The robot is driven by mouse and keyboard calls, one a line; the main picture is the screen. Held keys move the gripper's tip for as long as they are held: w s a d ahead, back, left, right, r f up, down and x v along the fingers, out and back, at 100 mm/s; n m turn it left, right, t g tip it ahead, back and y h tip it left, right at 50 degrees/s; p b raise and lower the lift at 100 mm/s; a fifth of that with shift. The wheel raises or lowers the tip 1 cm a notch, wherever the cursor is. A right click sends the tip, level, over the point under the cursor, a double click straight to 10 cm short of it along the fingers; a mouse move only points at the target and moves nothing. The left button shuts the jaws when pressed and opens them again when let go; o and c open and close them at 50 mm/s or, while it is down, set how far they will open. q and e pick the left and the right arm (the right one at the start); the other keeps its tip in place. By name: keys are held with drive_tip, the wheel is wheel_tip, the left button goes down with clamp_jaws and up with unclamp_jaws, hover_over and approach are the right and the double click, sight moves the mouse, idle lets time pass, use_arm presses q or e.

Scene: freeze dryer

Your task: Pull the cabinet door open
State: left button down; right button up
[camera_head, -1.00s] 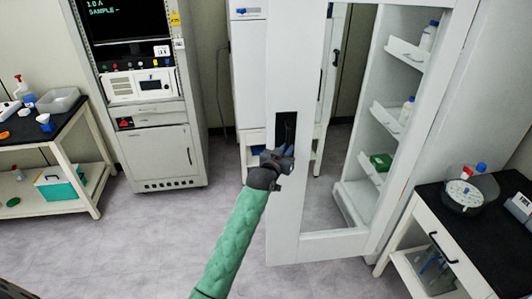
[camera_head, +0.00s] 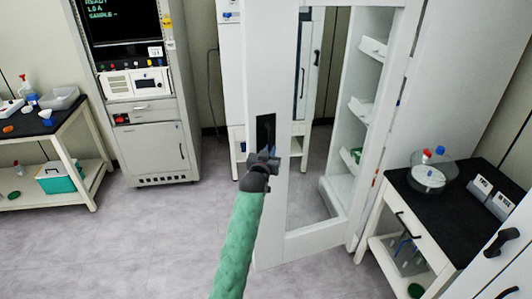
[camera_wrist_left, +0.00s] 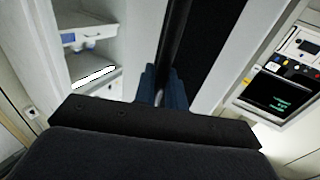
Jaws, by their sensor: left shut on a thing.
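The white cabinet door (camera_head: 265,80) with a large glass pane stands partly open, swung out from the cabinet. Its dark recessed handle (camera_head: 265,130) is on the door's left stile. My left gripper (camera_head: 264,160) is at this handle. In the left wrist view the fingers (camera_wrist_left: 161,92) are shut around the dark handle bar (camera_wrist_left: 178,40). The cabinet's shelves (camera_head: 362,110) show behind the door, partly cut off by it. My right gripper is not in view.
A black-topped bench (camera_head: 462,210) with a round device (camera_head: 429,178) stands right of the door, close to its hinge side. An instrument rack (camera_head: 160,150) and a cart (camera_head: 75,165) stand at the left. The floor (camera_head: 130,250) in front is clear.

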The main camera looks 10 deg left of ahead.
use_arm(q)
drive_tip(key=shift+d+r, duration=0.15)
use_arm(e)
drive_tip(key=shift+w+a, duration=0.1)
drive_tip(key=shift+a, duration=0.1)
